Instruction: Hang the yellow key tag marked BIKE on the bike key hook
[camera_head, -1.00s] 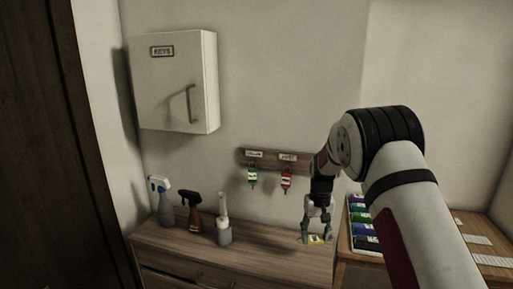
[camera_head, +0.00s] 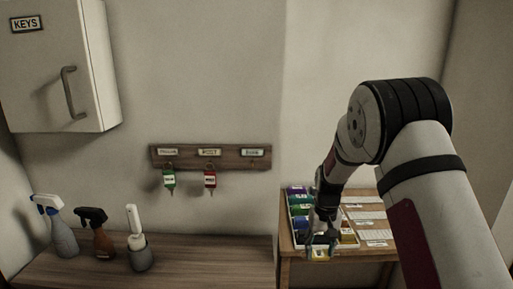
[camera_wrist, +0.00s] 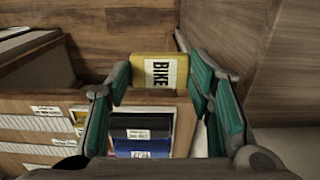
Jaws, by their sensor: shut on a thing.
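The yellow key tag (camera_wrist: 146,68) marked BIKE is between the fingertips of my gripper (camera_wrist: 158,82) in the wrist view, its label readable. In the head view my gripper (camera_head: 320,244) points down, shut on the yellow tag (camera_head: 320,254), low and to the right of the wooden cabinet top. The wooden key rack (camera_head: 230,164) is on the wall, up and left of my gripper. Its right label (camera_head: 253,152) is too blurred to read surely, and no tag hangs below it. A green tag (camera_head: 169,181) and a red tag (camera_head: 210,180) hang under the other labels.
Two spray bottles (camera_head: 62,238) (camera_head: 97,240) and a brush in a holder (camera_head: 140,255) stand on the cabinet top (camera_head: 205,258). A KEYS box (camera_head: 50,70) hangs upper left. A tray of coloured items (camera_head: 300,205) is behind my gripper. Wall space before the rack is clear.

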